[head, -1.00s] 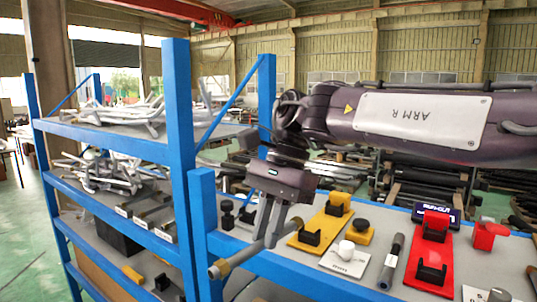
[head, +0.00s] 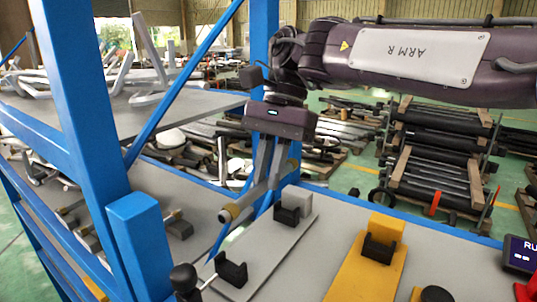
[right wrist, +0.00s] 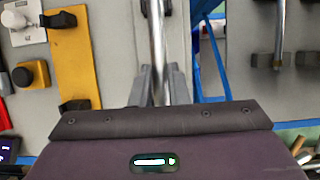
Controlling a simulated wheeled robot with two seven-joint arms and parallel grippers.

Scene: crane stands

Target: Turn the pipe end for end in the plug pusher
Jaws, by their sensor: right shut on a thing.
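My right gripper (head: 262,185) is shut on a grey metal pipe (head: 249,201) with a tan-yellow end (head: 230,212) pointing left and toward me. The pipe is held above the bench, apart from the fixtures below. In the right wrist view the pipe (right wrist: 157,45) runs upward from between the fingers. A grey fixture, apparently the plug pusher, has a flat plate (head: 262,254), two black cradles (head: 231,270), a grey end block (head: 299,201) and a black-knobbed rod (head: 185,277). No pipe lies in its cradles. My left gripper is out of view.
A yellow fixture (head: 360,267) with a black cradle stands to the right on the bench. A blue rack post (head: 140,245) rises close at the left, with shelves of pipes behind it. A dark display box (head: 520,254) sits at the right edge.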

